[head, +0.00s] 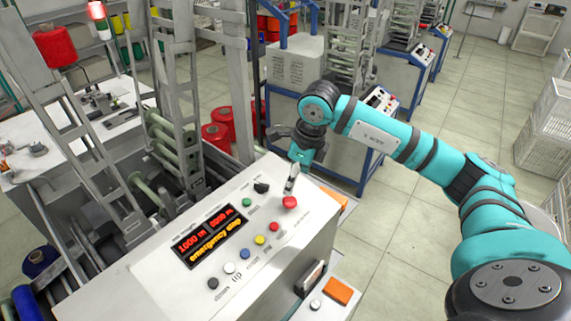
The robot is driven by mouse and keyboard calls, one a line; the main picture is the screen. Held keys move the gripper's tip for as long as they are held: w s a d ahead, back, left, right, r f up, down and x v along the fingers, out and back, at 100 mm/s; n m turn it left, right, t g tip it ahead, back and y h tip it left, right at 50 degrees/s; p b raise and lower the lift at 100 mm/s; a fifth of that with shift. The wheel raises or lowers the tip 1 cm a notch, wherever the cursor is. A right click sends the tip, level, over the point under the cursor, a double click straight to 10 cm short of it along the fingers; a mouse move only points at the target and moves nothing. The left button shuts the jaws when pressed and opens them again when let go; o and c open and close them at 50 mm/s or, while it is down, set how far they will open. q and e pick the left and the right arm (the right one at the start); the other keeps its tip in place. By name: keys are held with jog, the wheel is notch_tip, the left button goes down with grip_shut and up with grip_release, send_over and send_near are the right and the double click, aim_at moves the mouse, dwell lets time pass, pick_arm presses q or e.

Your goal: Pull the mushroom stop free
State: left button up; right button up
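The mushroom stop (289,203) is a red round head at the right end of the white control panel (180,281). The panel's display (211,237) shows "1000" in red and "emergency stop" in orange. My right arm comes in from the right, and my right gripper (290,187) points down just behind the mushroom stop. Its fingertips look close to the red head, but I cannot tell whether they touch it. The fingers are small and seen edge-on, so their opening is unclear. My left gripper is out of view.
A black knob (261,188) and a green button (247,202) sit left of the stop. Metal machine frames stand at the left. Open tiled floor (400,225) lies to the right.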

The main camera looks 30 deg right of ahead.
aim_at(290, 201)
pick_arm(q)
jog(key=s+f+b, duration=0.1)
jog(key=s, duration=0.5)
pick_arm(e)
jog(key=x, duration=0.2)
jog(key=b+x, duration=0.1)
jog(key=s+b+x, duration=0.1)
jog(key=x, duration=0.1)
jog(key=shift+w+f, duration=0.15)
jog(key=shift+f, duration=0.3)
jog(key=b+x, duration=0.2)
jog(key=shift+f+b, duration=0.3)
jog(key=shift+f, duration=0.05)
jog(key=shift+w+f+b, duration=0.15)
jog(key=shift+f+b, duration=0.3)
jog(key=shift+f, duration=0.05)
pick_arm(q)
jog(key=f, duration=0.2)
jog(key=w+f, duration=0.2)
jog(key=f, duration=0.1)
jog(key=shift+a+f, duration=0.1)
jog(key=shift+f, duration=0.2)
